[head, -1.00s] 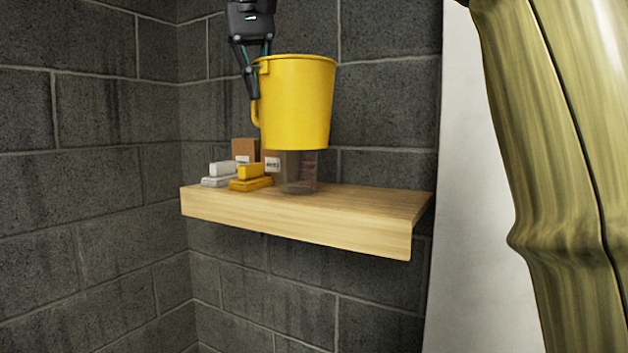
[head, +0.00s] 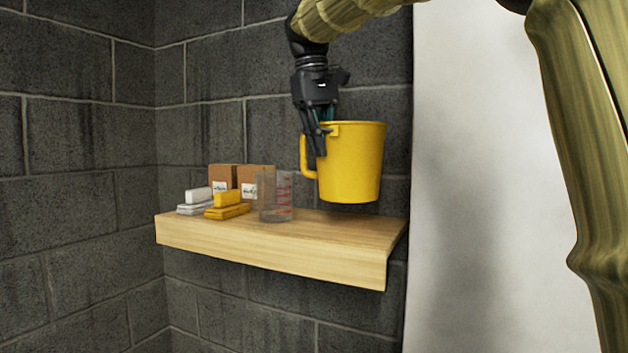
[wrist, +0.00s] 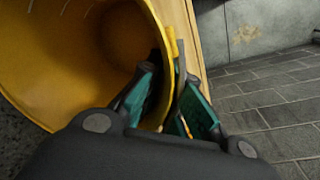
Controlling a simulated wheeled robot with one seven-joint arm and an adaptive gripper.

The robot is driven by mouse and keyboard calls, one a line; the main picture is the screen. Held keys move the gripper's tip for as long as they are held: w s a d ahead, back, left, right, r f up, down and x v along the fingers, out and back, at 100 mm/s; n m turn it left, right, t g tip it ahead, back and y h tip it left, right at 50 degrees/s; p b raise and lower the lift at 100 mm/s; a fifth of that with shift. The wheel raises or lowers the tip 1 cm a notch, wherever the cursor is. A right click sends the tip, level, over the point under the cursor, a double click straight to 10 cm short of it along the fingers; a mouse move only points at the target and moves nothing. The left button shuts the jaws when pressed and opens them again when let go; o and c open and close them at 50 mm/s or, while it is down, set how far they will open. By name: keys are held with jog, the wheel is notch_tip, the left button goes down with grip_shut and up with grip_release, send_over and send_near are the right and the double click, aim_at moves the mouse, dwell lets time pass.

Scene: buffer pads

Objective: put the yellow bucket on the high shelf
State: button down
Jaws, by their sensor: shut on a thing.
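The yellow bucket (head: 354,165) hangs upright over the right part of the wooden shelf (head: 270,262) in the head view. Its base looks slightly above the shelf top. My gripper (head: 314,150) comes down from above and is shut on the bucket's left side, near the rim and handle. In the wrist view the bucket (wrist: 75,50) opens at the upper left, and the fingers of my gripper (wrist: 165,115) are at its rim and handle. The exact contact at the fingertips is partly hidden.
A clear beaker (head: 274,200) stands left of the bucket. Farther left are a yellow block pile (head: 228,207), a white block pile (head: 196,202) and two brown boxes (head: 256,180). The shelf's right part is bare. Grey block wall (head: 200,130) stands behind.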

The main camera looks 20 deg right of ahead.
notch_tip(320, 180, down, 2)
jog(key=shift+w+f, duration=0.1)
jog(key=shift+f, duration=0.1)
jog(key=shift+f+p, duration=0.9)
jog(key=shift+f, duration=1.1)
jog(key=c, duration=1.6)
grip_release()
jog(key=shift+c, duration=0.2)
notch_tip(320, 180, up, 12)
jog(key=a+b, duration=0.1)
jog(key=b, duration=0.2)
jog(key=shift+a+b, duration=0.35)
